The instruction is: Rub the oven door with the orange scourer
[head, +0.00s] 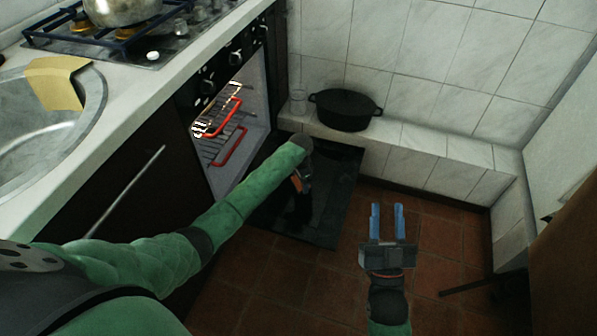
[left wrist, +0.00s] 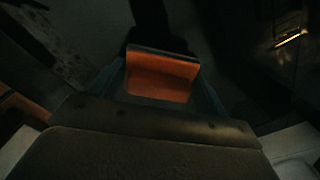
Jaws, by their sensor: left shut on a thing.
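The oven door (head: 335,210) is folded down open, a dark glossy panel low above the floor in the head view. My left gripper (head: 303,186) is over the door, mostly hidden behind its own green arm. It is shut on the orange scourer (head: 296,183), which shows as a small orange patch. In the left wrist view the scourer (left wrist: 160,78) sits between the blue fingers, with the dark door beyond. I cannot tell whether the scourer touches the door. My right gripper (head: 387,219) is open and empty, right of the door above the tiled floor.
The open oven shows racks with red edges (head: 229,147). A yellow cloth (head: 55,82) hangs over the sink (head: 92,118).

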